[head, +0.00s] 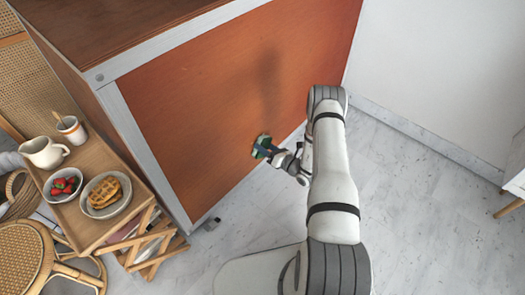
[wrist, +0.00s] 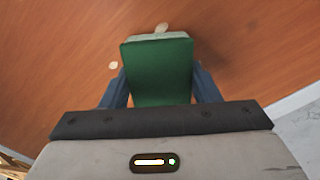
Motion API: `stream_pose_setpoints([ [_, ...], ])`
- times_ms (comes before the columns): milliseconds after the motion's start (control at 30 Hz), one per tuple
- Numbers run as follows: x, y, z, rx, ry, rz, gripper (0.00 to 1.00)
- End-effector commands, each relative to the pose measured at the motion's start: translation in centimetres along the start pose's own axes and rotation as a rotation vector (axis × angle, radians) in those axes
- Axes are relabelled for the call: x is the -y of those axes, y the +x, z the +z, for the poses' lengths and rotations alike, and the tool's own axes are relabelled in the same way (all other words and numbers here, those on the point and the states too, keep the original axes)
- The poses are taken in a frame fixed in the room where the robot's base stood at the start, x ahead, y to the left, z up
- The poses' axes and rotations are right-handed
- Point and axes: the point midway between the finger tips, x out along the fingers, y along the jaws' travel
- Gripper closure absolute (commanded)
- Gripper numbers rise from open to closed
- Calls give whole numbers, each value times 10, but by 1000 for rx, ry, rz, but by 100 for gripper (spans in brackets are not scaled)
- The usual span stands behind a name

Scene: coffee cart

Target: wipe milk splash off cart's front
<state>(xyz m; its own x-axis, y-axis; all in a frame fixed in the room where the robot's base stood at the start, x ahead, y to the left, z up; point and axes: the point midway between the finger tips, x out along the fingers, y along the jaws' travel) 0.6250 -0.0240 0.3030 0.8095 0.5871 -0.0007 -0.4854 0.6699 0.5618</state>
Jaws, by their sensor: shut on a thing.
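The cart's front (head: 215,90) is an orange-brown wooden panel in a pale metal frame. My gripper (head: 267,150) is shut on a green sponge (head: 260,143) at the lower right part of this panel. In the wrist view the sponge (wrist: 158,72) sits between the two dark fingers, with a pale layer at its far edge. Whether it touches the panel or is just off it I cannot tell. Two small cream milk spots show on the panel in the wrist view: one left of the sponge (wrist: 113,66), one just beyond its far edge (wrist: 162,27). No splash is clear in the head view.
A wooden folding table (head: 97,226) stands left of the cart with a jug (head: 44,152), a cup (head: 72,130), a strawberry bowl and a waffle bowl (head: 98,207). A rattan stool (head: 22,258) is at bottom left. The grey floor to the right (head: 425,200) is clear.

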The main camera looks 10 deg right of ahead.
Motion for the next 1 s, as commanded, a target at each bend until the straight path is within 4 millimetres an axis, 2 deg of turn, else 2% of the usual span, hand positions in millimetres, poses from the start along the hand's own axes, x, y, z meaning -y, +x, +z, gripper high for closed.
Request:
stream_pose_setpoints([
  [567,32,3,21,2,-1,0,66],
  [767,28,2,20,0,1,1,66],
  [1000,12,3,10,-2,2,1,66],
])
